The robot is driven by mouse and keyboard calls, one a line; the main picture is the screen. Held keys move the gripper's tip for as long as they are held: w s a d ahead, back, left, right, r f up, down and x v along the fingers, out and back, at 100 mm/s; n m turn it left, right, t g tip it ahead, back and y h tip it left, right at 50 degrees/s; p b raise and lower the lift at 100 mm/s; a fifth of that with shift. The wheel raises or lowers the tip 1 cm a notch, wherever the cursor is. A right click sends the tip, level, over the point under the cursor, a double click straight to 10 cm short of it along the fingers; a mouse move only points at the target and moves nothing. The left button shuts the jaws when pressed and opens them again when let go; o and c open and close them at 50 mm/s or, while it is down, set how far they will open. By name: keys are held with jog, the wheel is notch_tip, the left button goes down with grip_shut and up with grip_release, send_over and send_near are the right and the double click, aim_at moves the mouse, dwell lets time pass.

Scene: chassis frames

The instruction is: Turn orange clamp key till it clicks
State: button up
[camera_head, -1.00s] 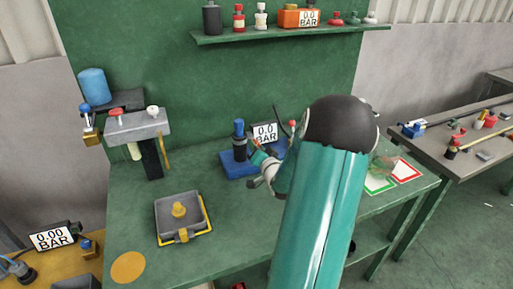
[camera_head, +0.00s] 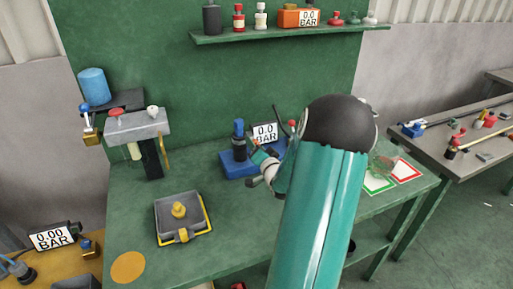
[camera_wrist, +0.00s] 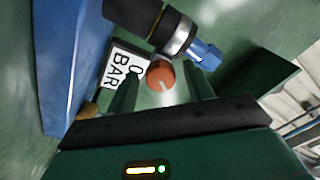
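A round orange-red knob (camera_wrist: 160,75) with a pale line on its face, which looks like the clamp key, shows in the wrist view. My gripper (camera_wrist: 159,68) is open, with one dark finger on each side of the knob in the picture. Gaps show between knob and fingers; I cannot tell the depth between them. In the head view, my gripper (camera_head: 257,148) is by the blue fixture (camera_head: 238,163), which carries a black cylinder with a blue top (camera_head: 239,128). A gauge reading 0.0 BAR (camera_head: 264,133) stands behind it. My arm hides part of the bench.
A grey tray with a yellow knob (camera_head: 180,211) lies on the green bench (camera_head: 140,215). A grey clamp stand (camera_head: 138,125) is at the left. Green and red outlined cards (camera_head: 405,171) lie at the right. A shelf (camera_head: 280,34) hangs above. Bench surface before the fixture is clear.

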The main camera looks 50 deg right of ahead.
jog(key=v, duration=1.4)
jog(key=shift+w, duration=0.1)
jog(key=w+a+r+n+g+y, duration=0.25)
jog(key=w+a+n, duration=0.2)
jog(key=a, duration=0.35)
jog(key=w+a+r+n+g+y, duration=0.1)
jog(key=w+a+r+n+g, duration=0.25)
jog(key=w+a, duration=0.3)
jog(key=s+a+r+n+g+y, duration=0.1)
jog(key=s+a, duration=0.3)
jog(key=a, duration=0.4)
jog(key=s+a+r+n+g+y, duration=0.1)
jog(key=s+a+n, duration=0.3)
jog(key=a, duration=0.5)
jog(key=s+a+r+n+g+y, duration=0.1)
jog(key=s+a+r+n+y, duration=0.1)
jog(key=a, duration=0.7)
jog(key=shift+s+r+g+y, duration=0.4)
jog(key=shift+s+r+y, duration=0.4)
jog(key=shift+s, duration=0.3)
